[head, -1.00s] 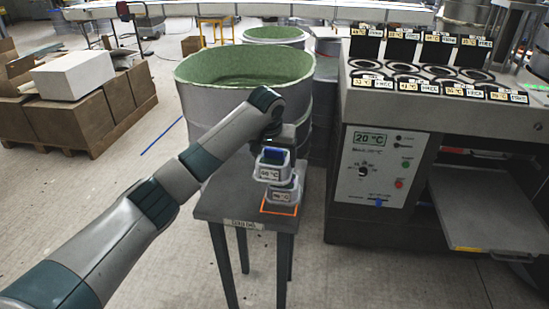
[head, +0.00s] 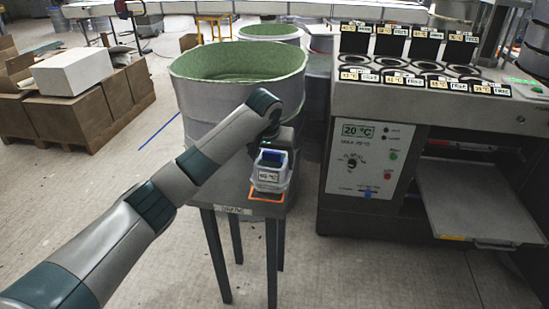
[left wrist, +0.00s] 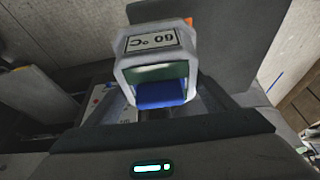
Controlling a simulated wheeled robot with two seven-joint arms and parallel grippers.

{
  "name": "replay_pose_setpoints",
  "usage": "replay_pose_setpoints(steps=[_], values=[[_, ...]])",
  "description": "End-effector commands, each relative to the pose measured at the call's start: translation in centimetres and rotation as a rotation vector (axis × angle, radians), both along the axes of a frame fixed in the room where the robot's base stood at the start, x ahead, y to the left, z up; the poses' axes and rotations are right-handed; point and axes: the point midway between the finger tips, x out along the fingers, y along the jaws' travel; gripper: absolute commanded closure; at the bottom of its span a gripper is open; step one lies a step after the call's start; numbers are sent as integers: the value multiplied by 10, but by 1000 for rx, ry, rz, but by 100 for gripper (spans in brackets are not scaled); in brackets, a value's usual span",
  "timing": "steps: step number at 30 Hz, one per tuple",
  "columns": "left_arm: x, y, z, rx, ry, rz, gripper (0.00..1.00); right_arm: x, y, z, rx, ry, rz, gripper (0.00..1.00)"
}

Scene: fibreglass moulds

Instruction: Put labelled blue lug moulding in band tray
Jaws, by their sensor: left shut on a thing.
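The moulding is a pale block with a blue part (head: 272,158) and a white temperature label (head: 268,177). It also shows close up in the left wrist view, with its blue part (left wrist: 165,95) and an upside-down label (left wrist: 151,42) that seems to read 60 °C. My left gripper (head: 276,142) is shut on it from above, over the small grey table (head: 222,190). An orange outline (head: 266,197) is marked on the table just below it. I cannot tell whether the moulding touches anything beneath. My right gripper is not in view.
A grey machine with a 20 °C display (head: 358,131) stands to the right. Its top has several round openings with labels and black upright plates (head: 389,42). A large green-lined drum (head: 235,62) stands behind the table. Cardboard boxes (head: 78,110) are at the left.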

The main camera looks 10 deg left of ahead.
Motion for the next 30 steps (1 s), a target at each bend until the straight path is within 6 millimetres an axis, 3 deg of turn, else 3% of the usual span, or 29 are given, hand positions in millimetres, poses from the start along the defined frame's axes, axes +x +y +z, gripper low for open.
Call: replay_pose_setpoints(steps=[10, 17, 20, 30], values=[[-18, 7, -14, -3, 4, 5, 51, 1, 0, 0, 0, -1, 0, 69], [-43, 16, -32, -4, 8, 13, 51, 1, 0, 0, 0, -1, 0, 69], [-60, 22, -42, -6, 10, 19, 51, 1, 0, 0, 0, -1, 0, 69], [-146, 52, -78, -5, 13, 46, 51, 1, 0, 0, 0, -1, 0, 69]])
